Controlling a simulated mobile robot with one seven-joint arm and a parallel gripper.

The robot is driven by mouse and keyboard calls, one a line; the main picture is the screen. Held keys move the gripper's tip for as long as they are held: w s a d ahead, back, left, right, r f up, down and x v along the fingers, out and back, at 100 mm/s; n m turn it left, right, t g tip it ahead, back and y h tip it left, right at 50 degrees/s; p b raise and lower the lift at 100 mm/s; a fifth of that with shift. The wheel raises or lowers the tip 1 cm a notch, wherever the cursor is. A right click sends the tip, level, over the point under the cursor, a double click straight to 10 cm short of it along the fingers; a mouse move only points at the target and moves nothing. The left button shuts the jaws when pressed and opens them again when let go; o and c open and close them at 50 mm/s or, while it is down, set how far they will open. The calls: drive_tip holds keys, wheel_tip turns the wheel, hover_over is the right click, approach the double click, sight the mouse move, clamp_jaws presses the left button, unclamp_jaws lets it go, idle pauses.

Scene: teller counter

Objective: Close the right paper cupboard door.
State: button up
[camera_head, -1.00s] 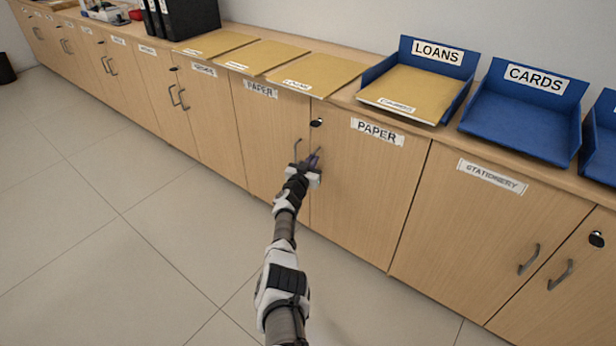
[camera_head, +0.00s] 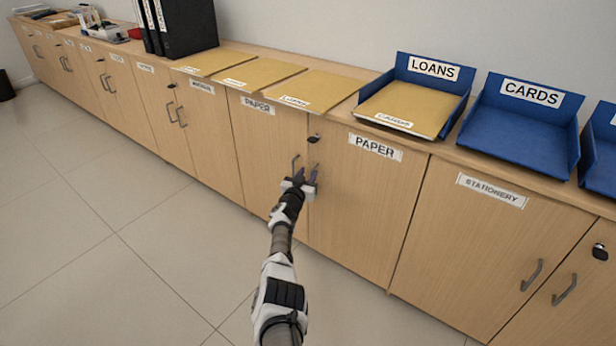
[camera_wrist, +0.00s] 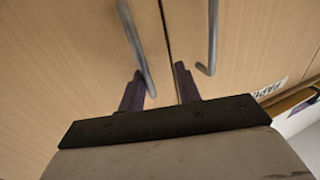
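The right paper cupboard door (camera_head: 360,210), light wood with a PAPER label (camera_head: 375,146), looks flush or nearly flush with its neighbours. The left paper door (camera_head: 268,150) is beside it. In the wrist view a dark seam (camera_wrist: 165,25) runs between the two doors. I cannot tell whether a finger touches either door.
The countertop holds yellow folders (camera_head: 318,90), a blue LOANS tray (camera_head: 455,100) and a blue CARDS tray (camera_head: 520,125). The stationery cupboard door (camera_head: 470,250) stands to the right. Open tiled floor (camera_head: 110,240) lies in front of the cupboards.

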drive_tip(key=shift+s+d, duration=0.1)
drive_tip(key=shift+d, duration=0.05)
idle(0.3)
drive_tip(key=shift+s, duration=0.1)
drive_tip(key=p+v, duration=1)
drive_tip(key=v, duration=0.3)
drive_tip(key=shift+s, duration=0.3)
